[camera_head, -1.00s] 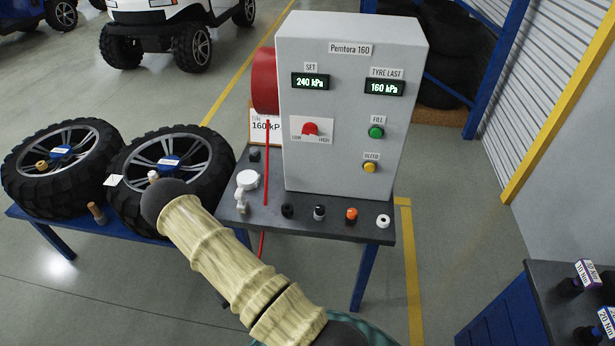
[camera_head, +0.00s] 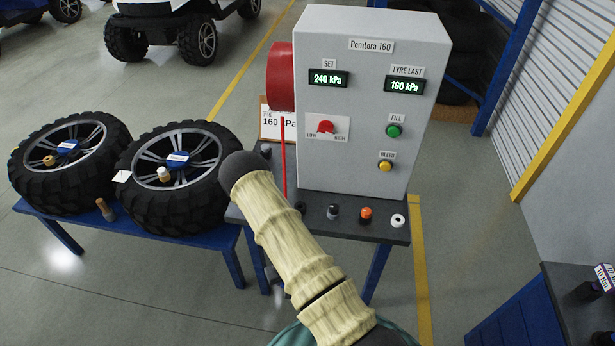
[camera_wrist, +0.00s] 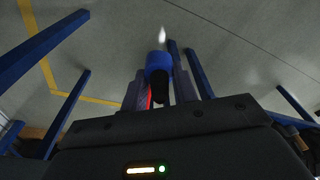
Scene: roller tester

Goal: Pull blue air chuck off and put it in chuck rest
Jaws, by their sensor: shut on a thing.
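The blue air chuck (camera_wrist: 158,66) is in my gripper (camera_wrist: 160,82) in the wrist view, between the two dark fingers. A red hose (camera_wrist: 150,98) shows just beside it. The floor lies beyond the chuck. In the head view my arm hides the gripper and the chuck. A red hose (camera_head: 284,160) hangs from the red reel (camera_head: 280,76) on the inflator's side. I cannot make out the chuck rest for sure; a small dark block (camera_head: 266,150) stands at the bench's back left, and my arm covers the bench's front left corner.
The grey inflator cabinet (camera_head: 370,100) stands on the dark bench (camera_head: 350,231). Caps line its front edge, including an orange one (camera_head: 366,214) and a white one (camera_head: 398,220). Two tyres (camera_head: 178,178) lie on a blue stand at left. Another bench (camera_head: 575,320) is at lower right.

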